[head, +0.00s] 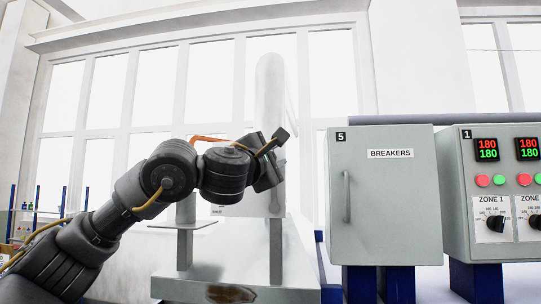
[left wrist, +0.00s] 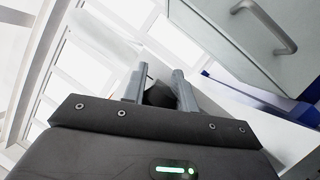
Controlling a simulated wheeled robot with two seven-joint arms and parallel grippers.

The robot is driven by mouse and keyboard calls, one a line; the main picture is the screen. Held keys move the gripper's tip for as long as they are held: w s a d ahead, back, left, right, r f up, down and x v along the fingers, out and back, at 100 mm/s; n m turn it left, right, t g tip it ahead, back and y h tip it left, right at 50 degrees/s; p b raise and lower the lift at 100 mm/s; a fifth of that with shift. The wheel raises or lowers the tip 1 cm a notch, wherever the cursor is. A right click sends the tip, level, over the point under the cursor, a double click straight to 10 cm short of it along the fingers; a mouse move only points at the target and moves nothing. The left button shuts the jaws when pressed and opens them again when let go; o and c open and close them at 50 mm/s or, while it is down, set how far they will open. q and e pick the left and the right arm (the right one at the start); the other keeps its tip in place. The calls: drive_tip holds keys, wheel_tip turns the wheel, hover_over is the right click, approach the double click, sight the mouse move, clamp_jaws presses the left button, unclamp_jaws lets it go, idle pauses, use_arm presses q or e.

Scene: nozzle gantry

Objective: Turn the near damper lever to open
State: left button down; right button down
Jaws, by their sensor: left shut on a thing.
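My left gripper (head: 277,182) is in front of the pale upright column (head: 270,90), with its hand largely hiding the spot that it holds. In the left wrist view its two grey fingers (left wrist: 158,84) are shut on a small dark thing (left wrist: 161,96). This is probably the grip of the near damper lever, but its full shape and angle are hidden. An orange bar (head: 208,139) shows behind my arm; I cannot tell which lever it belongs to. A small label (head: 217,211) below my wrist is too small to read surely. My right gripper is out of view.
A grey breaker cabinet (head: 385,215) with a vertical handle (head: 347,196) stands close on the right. A zone control box (head: 495,235) is further right. The column stands on a pale base (head: 235,272). Bright windows (head: 110,100) fill the back.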

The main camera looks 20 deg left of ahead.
use_arm(q)
drive_tip(key=shift+r, duration=0.1)
idle(0.3)
drive_tip(key=c, duration=1.5)
unclamp_jaws()
drive_tip(key=o, duration=0.4)
drive_tip(key=shift+d, duration=0.2)
drive_tip(key=shift+a, duration=0.1)
drive_tip(key=shift+s+f+b, duration=0.3)
drive_tip(key=shift+b, duration=0.05)
drive_tip(key=b+v, duration=0.5)
drive_tip(key=v, duration=0.5)
drive_tip(key=shift+b, duration=0.35)
